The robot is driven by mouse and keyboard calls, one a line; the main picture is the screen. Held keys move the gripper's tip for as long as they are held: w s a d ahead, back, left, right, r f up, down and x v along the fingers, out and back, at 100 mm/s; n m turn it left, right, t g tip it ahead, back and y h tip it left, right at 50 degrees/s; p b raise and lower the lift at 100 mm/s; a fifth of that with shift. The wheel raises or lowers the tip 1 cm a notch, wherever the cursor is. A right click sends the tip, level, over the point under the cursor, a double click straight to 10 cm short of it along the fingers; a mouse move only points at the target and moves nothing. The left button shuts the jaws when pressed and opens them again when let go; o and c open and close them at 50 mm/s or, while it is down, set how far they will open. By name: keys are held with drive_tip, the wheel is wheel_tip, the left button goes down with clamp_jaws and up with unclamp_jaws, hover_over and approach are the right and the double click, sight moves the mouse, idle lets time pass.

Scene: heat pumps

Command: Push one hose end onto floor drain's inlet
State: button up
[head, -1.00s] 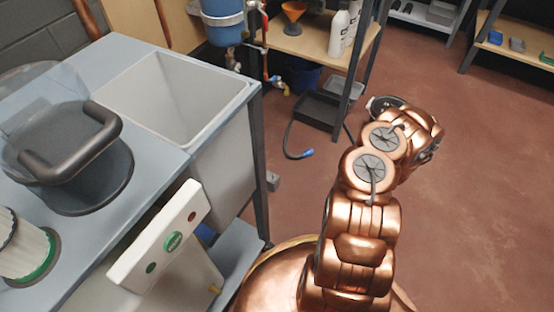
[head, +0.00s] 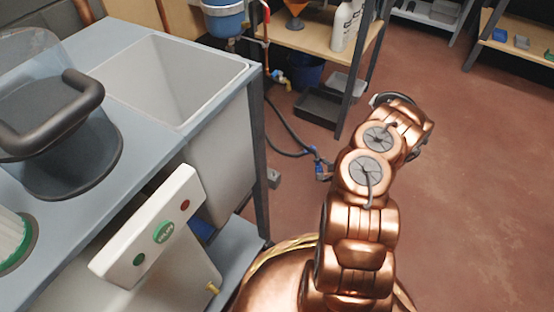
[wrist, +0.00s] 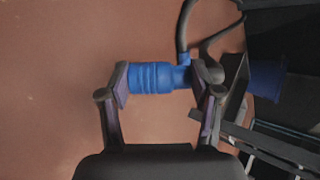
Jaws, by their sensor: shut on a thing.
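My gripper (wrist: 162,80) is shut on a blue ribbed hose end (wrist: 152,78), one finger at each end of the piece in the wrist view. A narrower blue neck sits at its right side by the right finger, and a dark hose (wrist: 184,28) runs up from there. In the head view, the blue hose end (head: 322,171) shows just left of my copper arm, low over the floor; the dark hose (head: 284,128) leads up from it beside the bench leg. My arm hides much of the gripper there. I cannot make out the floor drain's inlet for certain.
A bench with a grey sink basin (head: 180,85) and its dark leg (head: 259,160) stand left. A shelf (head: 318,38) with bottles, a black tray (head: 318,107) and a blue bucket (head: 302,72) are behind. The red-brown floor (head: 480,180) at right is clear.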

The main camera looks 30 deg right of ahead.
drive_tip(key=w+a+r+n+t+y+b, duration=0.25)
drive_tip(key=w+a+r+n+y, duration=0.2)
drive_tip(key=a+n+y, duration=0.35)
wheel_tip(320, 180, up, 4)
drive_tip(key=r+n+g+y+b, duration=0.1)
drive_tip(key=n+g+y+b, duration=0.1)
drive_tip(key=n+y, duration=0.2)
hover_over(277, 177)
drive_tip(key=shift+f+b, duration=1.95)
drive_tip(key=shift+f, duration=1)
drive_tip(key=shift+f+p, duration=0.35)
drive_tip(key=shift+p, duration=0.05)
